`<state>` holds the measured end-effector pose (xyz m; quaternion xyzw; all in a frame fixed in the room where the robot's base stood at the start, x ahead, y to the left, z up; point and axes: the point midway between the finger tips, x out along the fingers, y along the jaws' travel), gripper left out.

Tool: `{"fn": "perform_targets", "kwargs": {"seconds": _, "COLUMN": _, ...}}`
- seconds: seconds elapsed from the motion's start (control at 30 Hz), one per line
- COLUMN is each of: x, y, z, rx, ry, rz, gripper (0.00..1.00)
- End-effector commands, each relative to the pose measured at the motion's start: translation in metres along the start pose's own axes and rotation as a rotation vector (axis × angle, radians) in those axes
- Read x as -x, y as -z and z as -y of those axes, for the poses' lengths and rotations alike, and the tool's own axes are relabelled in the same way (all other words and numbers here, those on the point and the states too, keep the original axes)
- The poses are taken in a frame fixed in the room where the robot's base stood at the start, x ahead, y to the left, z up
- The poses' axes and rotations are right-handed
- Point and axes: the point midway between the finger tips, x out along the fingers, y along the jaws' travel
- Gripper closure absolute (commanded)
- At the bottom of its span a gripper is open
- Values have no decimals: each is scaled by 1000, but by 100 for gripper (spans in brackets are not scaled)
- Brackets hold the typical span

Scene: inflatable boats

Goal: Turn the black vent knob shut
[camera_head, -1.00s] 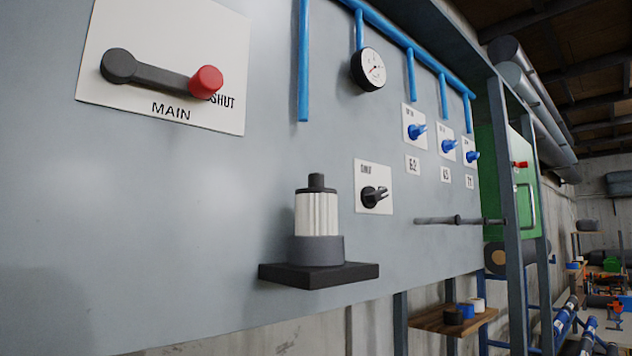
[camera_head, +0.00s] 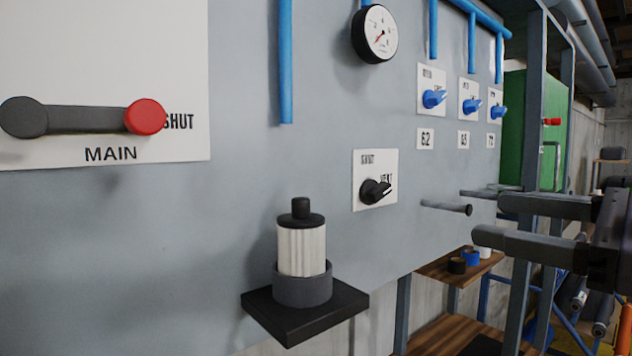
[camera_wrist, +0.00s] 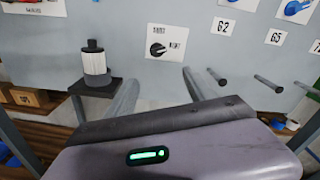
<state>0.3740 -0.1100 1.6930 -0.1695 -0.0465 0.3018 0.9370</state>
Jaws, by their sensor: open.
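The black vent knob (camera_head: 375,191) sits on a white plate (camera_head: 361,162) on the grey panel. The plate reads SHUT at its upper left and VENT at the right. The knob's light-marked end points right and slightly up, toward the VENT word.
A white filter cartridge (camera_head: 301,250) stands on a black shelf (camera_head: 330,312) left of the knob. A grey peg (camera_head: 447,207) sticks out right of it. A red-ended MAIN lever (camera_head: 85,118), a gauge (camera_head: 375,33) and blue valves (camera_head: 434,98) are on the panel.

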Motion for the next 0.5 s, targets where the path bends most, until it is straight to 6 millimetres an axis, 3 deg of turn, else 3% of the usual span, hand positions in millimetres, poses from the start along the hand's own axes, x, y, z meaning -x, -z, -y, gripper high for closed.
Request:
{"fn": "perform_targets", "kwargs": {"seconds": 0.03, "x": 1, "y": -12, "z": 3, "rx": -5, "ry": -1, "rz": 12, "gripper": 37}}
{"fn": "perform_targets", "kwargs": {"seconds": 0.17, "x": -15, "y": -14, "z": 2, "rx": -8, "ry": -7, "rz": 21, "gripper": 37}}
{"fn": "perform_targets", "kwargs": {"seconds": 0.5, "x": -116, "y": -15, "z": 0, "rx": -9, "ry": -9, "rz": 21, "gripper": 37}}
